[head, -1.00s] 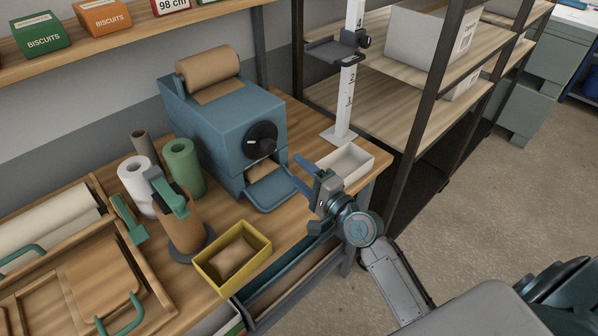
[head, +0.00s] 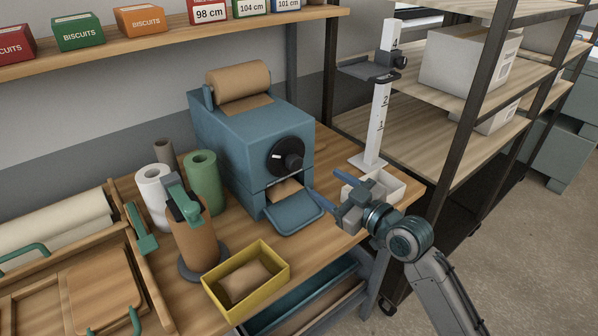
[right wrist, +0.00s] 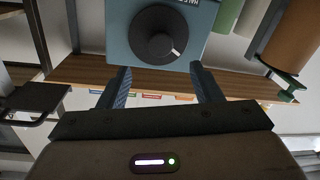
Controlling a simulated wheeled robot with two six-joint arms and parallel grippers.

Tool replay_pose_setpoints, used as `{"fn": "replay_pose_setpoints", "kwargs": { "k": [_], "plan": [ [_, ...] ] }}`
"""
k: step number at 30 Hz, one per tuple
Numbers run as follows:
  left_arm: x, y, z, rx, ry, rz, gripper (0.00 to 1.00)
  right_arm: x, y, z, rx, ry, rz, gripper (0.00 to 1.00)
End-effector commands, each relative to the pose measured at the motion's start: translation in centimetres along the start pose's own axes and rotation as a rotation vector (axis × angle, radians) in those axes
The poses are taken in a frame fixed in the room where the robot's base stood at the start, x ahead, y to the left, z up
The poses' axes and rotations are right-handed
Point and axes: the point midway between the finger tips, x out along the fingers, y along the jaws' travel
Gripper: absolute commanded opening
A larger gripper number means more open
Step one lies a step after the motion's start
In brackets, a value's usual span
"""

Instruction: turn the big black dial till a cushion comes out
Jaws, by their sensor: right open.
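The big black dial (head: 287,155) is on the front of a blue machine (head: 235,135) with a roll of brown paper (head: 240,82) on top. A white mark shows on the dial. Brown paper (head: 287,190) shows in the slot below it, over a blue out-tray (head: 292,213). My right gripper (head: 325,200) is open and empty, in front of the machine, right of the out-tray and lower than the dial. In the right wrist view the dial (right wrist: 158,34) lies beyond the fingers, roughly between them and apart from them. My left gripper is not in view.
A yellow box (head: 270,254) with a brown cushion (head: 243,280) stands at the table's front. Paper rolls, one green (head: 203,180), stand left of the machine. A white tray (head: 393,186) and a measuring post (head: 378,120) stand right, close to my right gripper.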

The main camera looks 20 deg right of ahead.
Motion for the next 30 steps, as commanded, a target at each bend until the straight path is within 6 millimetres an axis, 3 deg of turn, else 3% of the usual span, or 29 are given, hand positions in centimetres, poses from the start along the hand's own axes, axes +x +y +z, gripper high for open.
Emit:
{"fn": "replay_pose_setpoints", "kwargs": {
  "k": [5, 18, 24, 30],
  "plan": [
    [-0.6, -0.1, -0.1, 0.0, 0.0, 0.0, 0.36, 1.6, 0.1, -0.3, 0.002, 0.002, 0.002, 0.59],
    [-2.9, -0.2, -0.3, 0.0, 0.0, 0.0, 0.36, 9.1, 0.1, -0.3, 0.005, 0.001, 0.0, 0.59],
    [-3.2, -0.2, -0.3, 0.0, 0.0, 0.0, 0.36, 10.5, 0.0, -0.1, 0.002, 0.0, 0.0, 0.59],
    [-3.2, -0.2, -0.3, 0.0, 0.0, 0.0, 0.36, 10.6, 0.0, 0.0, 0.001, 0.001, 0.0, 0.59]
  ]
}}
